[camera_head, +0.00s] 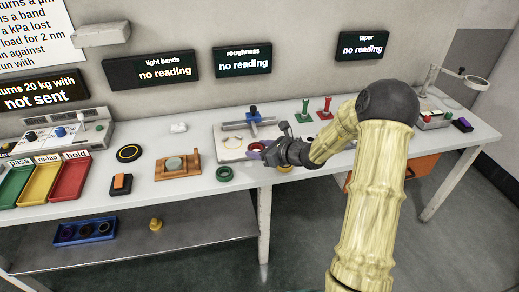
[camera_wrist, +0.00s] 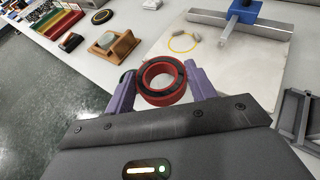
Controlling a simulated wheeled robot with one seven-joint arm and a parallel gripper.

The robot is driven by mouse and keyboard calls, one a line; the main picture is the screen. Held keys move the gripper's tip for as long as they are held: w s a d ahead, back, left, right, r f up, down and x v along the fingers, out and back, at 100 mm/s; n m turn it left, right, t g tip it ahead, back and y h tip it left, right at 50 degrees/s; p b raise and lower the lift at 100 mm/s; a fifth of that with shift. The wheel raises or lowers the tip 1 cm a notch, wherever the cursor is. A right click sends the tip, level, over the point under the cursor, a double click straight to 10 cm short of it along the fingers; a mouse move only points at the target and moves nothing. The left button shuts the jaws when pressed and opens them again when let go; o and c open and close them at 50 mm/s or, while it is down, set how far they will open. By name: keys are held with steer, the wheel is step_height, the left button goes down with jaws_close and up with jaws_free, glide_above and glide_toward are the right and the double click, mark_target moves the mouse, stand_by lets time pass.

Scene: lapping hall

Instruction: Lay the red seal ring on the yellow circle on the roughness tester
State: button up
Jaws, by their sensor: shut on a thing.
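The red seal ring (camera_wrist: 148,94) is held between the two purple fingertips of my gripper (camera_wrist: 161,84) in the wrist view, with a dark band on its upper side. In the head view my gripper (camera_head: 258,151) is at the front edge of the roughness tester (camera_head: 221,131) and mostly hides the ring. The circle also shows in the head view (camera_head: 224,146), left of my gripper. A small grey piece (camera_wrist: 196,37) is at the circle's right edge.
The tester's blue-topped post and grey bar (camera_head: 253,121) stand behind the plate. A green ring (camera_head: 224,174) lies on the bench in front, and a wooden stand (camera_head: 163,175) is to the left. Green and red stands (camera_head: 325,112) are at the right.

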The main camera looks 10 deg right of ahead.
steer(key=s+f+n+g+y, duration=0.1)
steer(key=s+f, duration=0.4)
steer(key=s, duration=0.3)
steer(key=s+f+n+g+y, duration=0.1)
steer(key=s+f+n, duration=0.1)
steer(key=s+f, duration=0.4)
steer(key=shift+s+a+f+y, duration=0.2)
steer(key=shift+s+a+y, duration=0.1)
steer(key=shift+s, duration=0.75)
steer(key=shift+d+g, duration=0.1)
steer(key=shift+g, duration=0.2)
